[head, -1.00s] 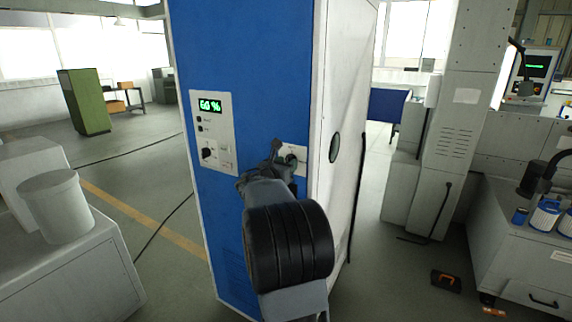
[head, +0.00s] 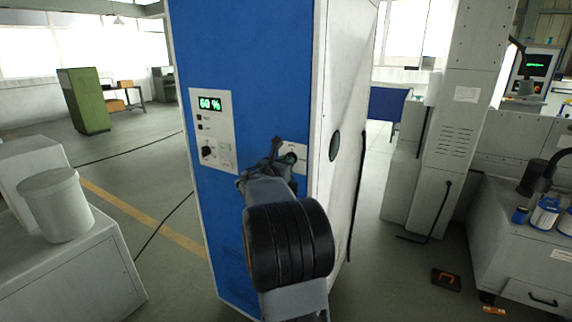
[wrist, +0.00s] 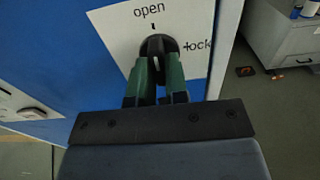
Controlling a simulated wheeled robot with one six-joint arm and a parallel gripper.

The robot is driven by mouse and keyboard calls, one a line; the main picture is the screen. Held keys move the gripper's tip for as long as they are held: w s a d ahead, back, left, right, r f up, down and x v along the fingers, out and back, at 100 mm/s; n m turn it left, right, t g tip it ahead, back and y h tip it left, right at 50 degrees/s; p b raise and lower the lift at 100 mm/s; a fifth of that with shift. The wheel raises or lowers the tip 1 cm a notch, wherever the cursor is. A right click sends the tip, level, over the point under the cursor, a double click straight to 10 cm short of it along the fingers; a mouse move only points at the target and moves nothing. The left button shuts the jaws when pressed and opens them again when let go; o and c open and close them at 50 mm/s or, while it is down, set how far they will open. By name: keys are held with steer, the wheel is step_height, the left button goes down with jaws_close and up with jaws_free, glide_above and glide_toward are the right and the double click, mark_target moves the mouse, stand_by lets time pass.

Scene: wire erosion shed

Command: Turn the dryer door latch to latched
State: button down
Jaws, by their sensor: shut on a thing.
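The dryer is a tall blue cabinet (head: 250,70) with a white side. Its door latch is a black knob (wrist: 159,43) on a white plate (wrist: 120,35) marked "open" above and "lock" to the right. In the wrist view my gripper (wrist: 157,68) has its green fingers closed on either side of the knob. A tick mark stands under "open"; the fingers hide part of the knob, and I cannot tell exactly where it points. In the head view my gripper (head: 277,160) is at the latch plate, and my arm hides the area below.
A control panel (head: 212,130) with a green "60 %" display is left of the latch. A bench with a grey bucket (head: 55,205) stands at the left. A grey cabinet (head: 525,240) with blue-white spools stands right.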

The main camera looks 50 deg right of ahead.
steer(key=shift+f+b, duration=0.2)
steer(key=shift+b, duration=0.15)
steer(key=shift+w+r+m+b, duration=0.1)
steer(key=shift+r+m+b, duration=0.05)
steer(key=shift+m+b, duration=4.55)
steer(key=shift+r+m+b, duration=0.1)
steer(key=shift+m+b, duration=4)
steer(key=shift+b, duration=1.1)
steer(key=c, duration=1.1)
jaws_free()
steer(key=shift+a, duration=0.1)
steer(key=b+v, duration=0.2)
steer(key=v, duration=1.1)
steer(key=shift+a, duration=0.35)
